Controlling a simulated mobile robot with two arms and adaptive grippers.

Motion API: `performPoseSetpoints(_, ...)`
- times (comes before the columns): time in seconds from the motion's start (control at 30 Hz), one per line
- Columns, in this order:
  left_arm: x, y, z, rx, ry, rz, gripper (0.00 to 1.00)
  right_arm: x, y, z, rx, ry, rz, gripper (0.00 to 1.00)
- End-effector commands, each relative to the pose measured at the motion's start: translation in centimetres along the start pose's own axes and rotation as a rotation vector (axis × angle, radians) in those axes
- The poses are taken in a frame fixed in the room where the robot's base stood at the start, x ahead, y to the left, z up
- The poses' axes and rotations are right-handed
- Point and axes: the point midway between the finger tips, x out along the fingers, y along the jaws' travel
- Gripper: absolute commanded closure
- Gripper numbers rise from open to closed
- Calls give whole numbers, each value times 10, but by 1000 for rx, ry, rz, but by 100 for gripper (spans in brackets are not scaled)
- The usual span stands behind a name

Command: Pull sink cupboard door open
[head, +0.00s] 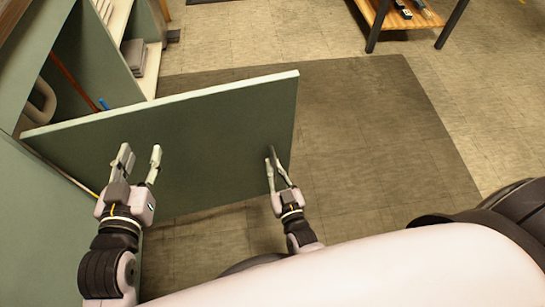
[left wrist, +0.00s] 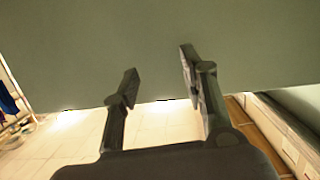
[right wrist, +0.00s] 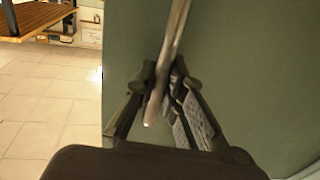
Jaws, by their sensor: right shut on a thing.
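The green sink cupboard door (head: 205,130) stands swung well out from the cupboard, its free edge toward the middle of the head view. My right gripper (head: 275,170) is at the door's face near that free edge. In the right wrist view it is shut on a metal bar handle (right wrist: 172,60) on the door. My left gripper (head: 139,165) is open and empty in front of the door's face, nearer the hinge side. In the left wrist view the door (left wrist: 150,45) fills the upper part, beyond the open fingers.
The open cupboard shows a pipe (head: 40,105) inside at the left. Shelves with a grey stack (head: 134,55) stand behind the door. A wooden table (head: 410,15) is at the top right. A dark mat (head: 390,120) covers clear floor right of the door.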

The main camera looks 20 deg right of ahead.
Motion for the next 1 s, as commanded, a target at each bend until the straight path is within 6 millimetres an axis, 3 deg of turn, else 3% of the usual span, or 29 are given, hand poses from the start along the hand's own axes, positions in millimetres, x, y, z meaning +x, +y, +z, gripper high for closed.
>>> performPoseSetpoints(0.2,-2,-2,12,1,-66,-4,60,-10,-4,1,0,-5,-7,100)
performPoseSetpoints(0.57,-2,-2,14,1,-73,-4,60,-10,-4,1,0,-4,-7,100)
performPoseSetpoints(0.6,-2,-2,14,1,-73,-4,60,-10,-4,1,0,-4,-7,89)
performPoseSetpoints(0.9,-2,-2,14,1,-73,-5,60,-10,-3,0,1,-2,-4,69)
performPoseSetpoints(1.0,-2,-2,14,0,-72,-5,60,-10,-2,0,0,-1,-3,69)
